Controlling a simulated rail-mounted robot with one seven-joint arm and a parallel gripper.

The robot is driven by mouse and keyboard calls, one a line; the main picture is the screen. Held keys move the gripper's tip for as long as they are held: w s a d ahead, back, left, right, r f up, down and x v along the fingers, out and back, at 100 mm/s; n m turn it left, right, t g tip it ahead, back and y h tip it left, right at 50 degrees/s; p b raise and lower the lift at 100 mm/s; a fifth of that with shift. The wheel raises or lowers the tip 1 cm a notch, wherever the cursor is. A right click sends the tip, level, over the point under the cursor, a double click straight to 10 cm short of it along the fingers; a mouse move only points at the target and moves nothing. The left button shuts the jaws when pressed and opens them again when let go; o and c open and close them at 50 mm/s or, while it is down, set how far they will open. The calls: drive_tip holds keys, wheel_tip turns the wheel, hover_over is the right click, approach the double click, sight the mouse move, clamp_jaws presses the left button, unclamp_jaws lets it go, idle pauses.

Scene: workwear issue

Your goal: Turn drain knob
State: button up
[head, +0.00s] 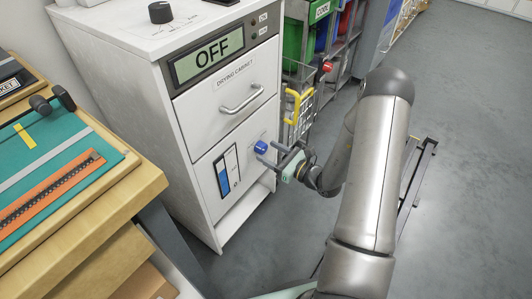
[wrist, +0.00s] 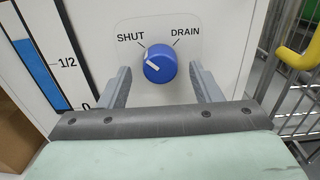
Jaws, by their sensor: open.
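The drain knob is a blue round knob (wrist: 160,64) on the white lower front of the drying cabinet (head: 190,110). In the wrist view it sits between the labels SHUT and DRAIN, and its white mark points up-left toward SHUT. The knob also shows in the head view (head: 261,147). My gripper (wrist: 158,82) is open, with one finger on each side of the knob and a visible gap to each. In the head view my gripper (head: 276,154) is in front of the lower panel. I cannot tell how far the fingertips are from the panel.
A level gauge (head: 227,171) with a blue column is left of the knob. The cabinet display (head: 210,54) reads OFF above a drawer handle (head: 242,99). A yellow-handled wire basket (head: 298,105) stands close on the right. A workbench (head: 120,200) is at left. Open floor lies right.

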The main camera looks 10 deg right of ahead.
drive_tip(key=shift+x, duration=1.1)
drive_tip(key=c, duration=1)
